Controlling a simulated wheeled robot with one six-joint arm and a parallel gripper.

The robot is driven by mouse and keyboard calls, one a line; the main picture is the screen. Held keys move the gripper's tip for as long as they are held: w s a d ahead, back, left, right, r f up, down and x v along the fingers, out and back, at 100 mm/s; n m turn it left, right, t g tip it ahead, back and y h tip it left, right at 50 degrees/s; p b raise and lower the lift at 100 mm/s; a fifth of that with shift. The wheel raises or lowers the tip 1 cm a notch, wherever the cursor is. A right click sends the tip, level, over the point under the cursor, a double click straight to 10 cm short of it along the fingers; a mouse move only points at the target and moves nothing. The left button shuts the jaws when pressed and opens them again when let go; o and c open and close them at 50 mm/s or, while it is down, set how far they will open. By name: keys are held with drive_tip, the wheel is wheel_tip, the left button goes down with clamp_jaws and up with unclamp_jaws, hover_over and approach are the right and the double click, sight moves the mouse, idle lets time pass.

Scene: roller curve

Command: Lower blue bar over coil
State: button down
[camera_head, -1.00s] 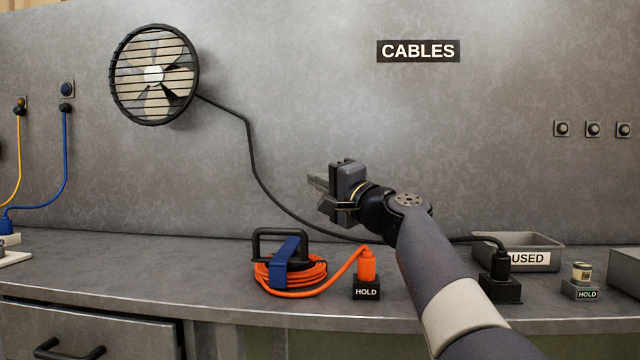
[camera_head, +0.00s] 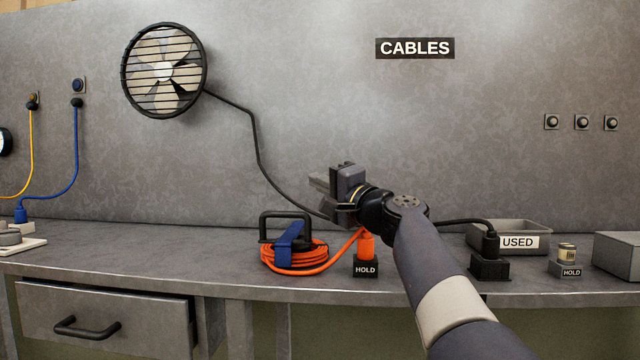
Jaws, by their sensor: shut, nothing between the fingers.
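An orange cable coil (camera_head: 321,254) lies on the workbench, left of centre. A blue bar (camera_head: 291,240) slants down across the coil's front left side, beside a black handle-shaped frame (camera_head: 284,216) standing at the coil. Whether the bar touches the coil, I cannot tell. The coil's orange cable runs right to an orange plug (camera_head: 365,246) in a black block marked HOLD (camera_head: 366,269). My gripper (camera_head: 322,184) is shut and empty. In the picture it sits above and right of the coil, apart from the bar.
A wall fan (camera_head: 164,71) has a black cable running down behind my arm to a black plug (camera_head: 490,243). A grey USED tray (camera_head: 517,241) and a small can on another HOLD block (camera_head: 571,269) stand at right. A drawer (camera_head: 105,311) is below the bench at left.

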drive_tip(key=shift+s, duration=0.1)
drive_tip(key=v, duration=1)
drive_tip(key=shift+s+d+b, duration=0.15)
drive_tip(key=shift+s+b, duration=0.1)
drive_tip(key=shift+b, duration=0.05)
drive_tip(key=shift+w, duration=0.1)
drive_tip(key=x, duration=1)
drive_tip(key=shift+w+r+p, duration=0.15)
drive_tip(key=shift+w+p, duration=0.2)
drive_tip(key=shift+p, duration=0.05)
